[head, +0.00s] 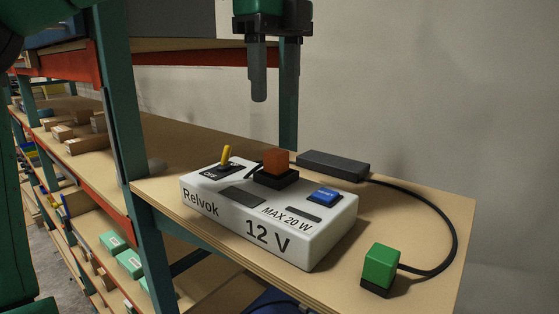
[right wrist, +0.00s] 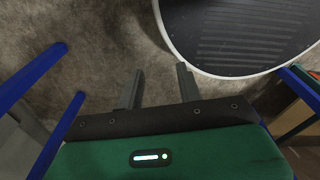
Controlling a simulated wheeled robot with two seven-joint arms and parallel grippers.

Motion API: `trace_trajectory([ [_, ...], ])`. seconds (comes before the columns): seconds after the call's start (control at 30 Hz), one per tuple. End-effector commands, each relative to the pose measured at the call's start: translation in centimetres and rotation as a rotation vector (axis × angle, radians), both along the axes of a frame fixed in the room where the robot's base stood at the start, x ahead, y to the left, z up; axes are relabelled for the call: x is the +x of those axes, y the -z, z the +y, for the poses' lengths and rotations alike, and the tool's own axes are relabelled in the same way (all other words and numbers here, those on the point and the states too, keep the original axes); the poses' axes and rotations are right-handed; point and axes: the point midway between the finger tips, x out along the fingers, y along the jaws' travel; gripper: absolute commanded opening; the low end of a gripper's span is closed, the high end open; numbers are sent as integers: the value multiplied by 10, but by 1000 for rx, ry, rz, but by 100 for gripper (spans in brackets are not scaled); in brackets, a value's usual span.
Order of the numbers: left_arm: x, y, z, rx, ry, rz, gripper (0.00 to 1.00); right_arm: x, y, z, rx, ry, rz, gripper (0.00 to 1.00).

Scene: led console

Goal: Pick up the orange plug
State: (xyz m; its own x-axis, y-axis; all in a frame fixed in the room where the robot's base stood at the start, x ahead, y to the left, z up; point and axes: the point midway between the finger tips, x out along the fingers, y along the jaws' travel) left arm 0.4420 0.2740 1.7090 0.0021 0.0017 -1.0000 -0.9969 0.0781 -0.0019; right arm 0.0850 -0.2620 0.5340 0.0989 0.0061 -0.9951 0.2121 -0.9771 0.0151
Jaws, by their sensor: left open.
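The orange plug (head: 276,160) is an orange block on a black socket on top of the white console (head: 210,203) in the head view. The console is labelled Relvok, 12 V and MAX 20 W, and carries a yellow toggle switch (head: 226,155) and a blue button (head: 325,195). My left gripper (head: 274,97) is open and empty, pointing down above the orange plug and clear of it. My right gripper (right wrist: 157,70) is open and empty in the right wrist view, over the grey floor, away from the console.
A green plug (head: 381,266) stands at the shelf's front right. A black cable (head: 454,235) runs from it around to a dark box (head: 333,164) behind the console. A teal post (head: 123,110) rises at left. Several small boxes (head: 88,145) fill the shelves beyond.

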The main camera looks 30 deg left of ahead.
Motion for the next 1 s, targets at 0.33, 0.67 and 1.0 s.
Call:
trace_trajectory([
  [0.33, 0, 46, 0, -1, 1, 1, 53, -16, -9, -1, -1, 0, 20, 36],
  [0.67, 2, 73, 3, -1, 1, 4, 53, 9, -32, 0, 0, -1, -11, 36],
  [1.0, 2, 101, 3, -2, -1, -2, 53, -11, -36, -2, -2, -1, 14, 36],
])
